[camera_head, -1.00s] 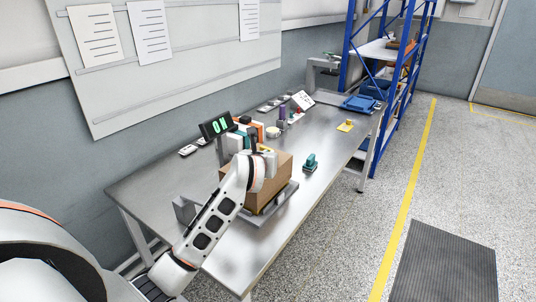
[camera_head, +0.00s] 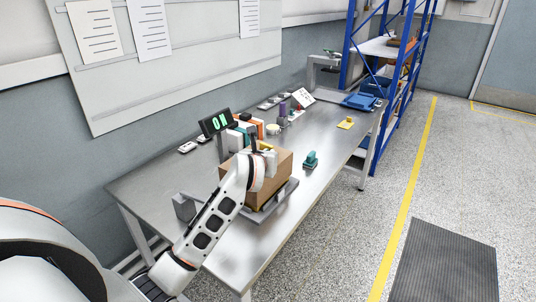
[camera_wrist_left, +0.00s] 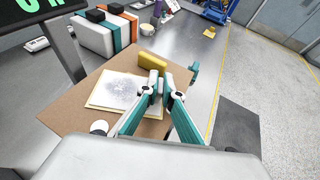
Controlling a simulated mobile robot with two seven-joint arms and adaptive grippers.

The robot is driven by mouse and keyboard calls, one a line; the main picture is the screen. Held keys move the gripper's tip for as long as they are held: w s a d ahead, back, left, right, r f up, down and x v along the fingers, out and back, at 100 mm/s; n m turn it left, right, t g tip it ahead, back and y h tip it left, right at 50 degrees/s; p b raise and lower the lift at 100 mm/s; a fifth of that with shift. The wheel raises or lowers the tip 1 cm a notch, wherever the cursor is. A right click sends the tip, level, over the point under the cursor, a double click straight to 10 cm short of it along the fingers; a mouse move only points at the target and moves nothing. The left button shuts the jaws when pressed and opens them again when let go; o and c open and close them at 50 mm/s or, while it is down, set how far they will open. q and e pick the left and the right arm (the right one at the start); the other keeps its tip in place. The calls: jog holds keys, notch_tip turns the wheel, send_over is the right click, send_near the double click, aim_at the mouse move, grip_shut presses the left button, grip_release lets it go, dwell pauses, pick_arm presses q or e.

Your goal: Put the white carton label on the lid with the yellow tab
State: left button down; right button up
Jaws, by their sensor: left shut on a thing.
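The brown carton (camera_head: 268,182) sits on a scale-like platform on the metal table; its top lid (camera_wrist_left: 75,105) fills the middle of the left wrist view. The white label (camera_wrist_left: 118,92), with grey print and a cream border, lies flat over the lid, partly behind my left finger. The yellow tab (camera_wrist_left: 152,62) stands at the label's far right side, and also shows in the head view (camera_head: 265,146). My left gripper (camera_wrist_left: 160,80) is over the lid, its teal fingers shut on the yellow tab's near end. Exact contact is partly hidden. My right gripper is out of view.
A display (camera_head: 215,123) with green characters stands behind the carton, beside several upright coloured boxes. A teal tool (camera_head: 310,160) is on the table right of the carton. A yellow object (camera_head: 345,123) and blue tray (camera_head: 360,102) lie farther right. The table front is clear.

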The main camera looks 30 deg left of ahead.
pick_arm(q)
jog(key=c, duration=2.2)
grip_release()
jog(key=shift+f, duration=0.2)
jog(key=shift+o, duration=0.2)
jog(key=v, duration=1.2)
